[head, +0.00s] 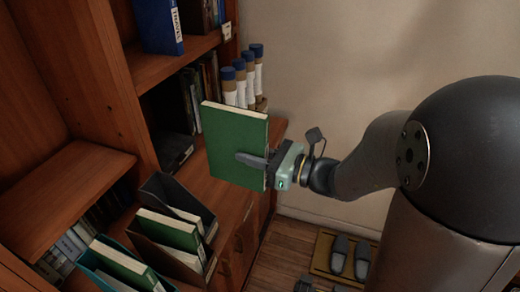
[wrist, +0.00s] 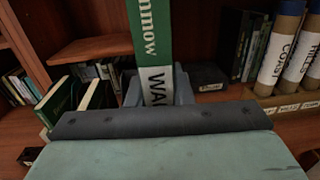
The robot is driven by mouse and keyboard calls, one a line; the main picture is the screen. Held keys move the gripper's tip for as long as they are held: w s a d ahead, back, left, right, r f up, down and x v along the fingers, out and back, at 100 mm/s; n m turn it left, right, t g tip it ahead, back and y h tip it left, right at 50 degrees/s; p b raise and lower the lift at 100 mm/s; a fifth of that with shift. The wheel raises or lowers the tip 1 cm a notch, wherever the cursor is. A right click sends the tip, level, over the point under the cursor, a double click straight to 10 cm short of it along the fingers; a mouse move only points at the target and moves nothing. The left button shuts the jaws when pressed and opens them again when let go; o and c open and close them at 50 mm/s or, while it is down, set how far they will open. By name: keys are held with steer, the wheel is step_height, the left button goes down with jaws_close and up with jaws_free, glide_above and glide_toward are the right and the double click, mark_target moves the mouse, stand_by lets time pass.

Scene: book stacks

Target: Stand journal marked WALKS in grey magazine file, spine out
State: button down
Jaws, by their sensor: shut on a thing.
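My gripper (head: 255,160) is shut on a green journal (head: 232,135). It holds the journal upright in the air, one dark finger across the green cover and pale page edges along the top. In the wrist view the journal's green spine (wrist: 151,35) faces me, with a white label reading "WA…"; the rest is hidden by my gripper (wrist: 158,120). The dark grey magazine file (head: 158,187) stands on the ledge, lower left of the journal and apart from it in the head view.
A brown file (head: 145,245) and a teal file (head: 92,262) holding green journals stand beside the grey one. Labelled tubes with blue caps (head: 240,80) stand in a wooden rack behind the journal. A shelf board (head: 75,180) juts out at left.

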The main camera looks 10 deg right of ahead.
steer(key=shift+n+g+y, duration=0.3)
steer(key=shift+n+g, duration=0.1)
steer(key=shift+g, duration=0.2)
steer(key=s, duration=0.1)
steer(key=s+a+r, duration=0.1)
steer(key=s, duration=0.1)
steer(key=s+a, duration=0.1)
steer(key=s, duration=0.1)
steer(key=shift+s+r, duration=0.15)
steer(key=shift+r, duration=0.05)
steer(key=b, duration=1.4)
glide_above(191, 200)
steer(key=s, duration=0.3)
steer(key=shift+f, duration=6.35)
steer(key=f+b, duration=0.2)
steer(key=d+f+b, duration=0.1)
steer(key=f+b, duration=0.1)
steer(key=shift+s+f, duration=0.1)
steer(key=shift+f, duration=0.05)
